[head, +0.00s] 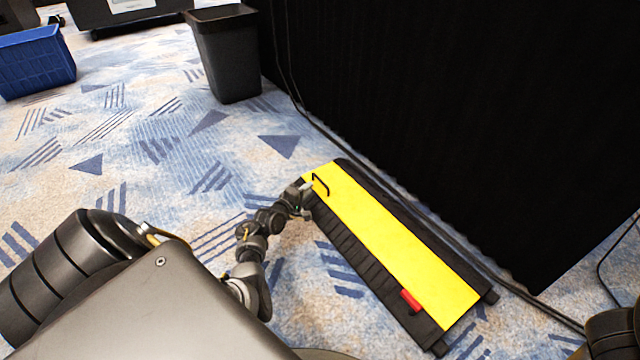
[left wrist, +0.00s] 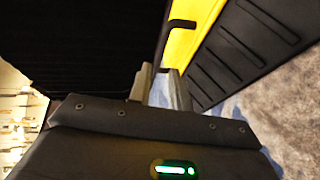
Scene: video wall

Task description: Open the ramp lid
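The ramp (head: 440,318) lies on the carpet as a long black ridged body. Its yellow lid (head: 400,245) lies flat along the top and looks closed. A thin black handle (head: 321,184) stands up at the lid's far end and also shows in the left wrist view (left wrist: 183,23). My left gripper (head: 308,197) is at that end, right beside the handle. In the left wrist view its fingers (left wrist: 156,82) are close together, with the handle running down towards their tips. I cannot tell whether they hold it. My right gripper is out of view.
A red tab (head: 410,300) sits at the ramp's near end. A black wall (head: 450,110) and cables (head: 350,155) run along the ramp's right side. A dark bin (head: 227,60) and blue crate (head: 35,65) stand farther back.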

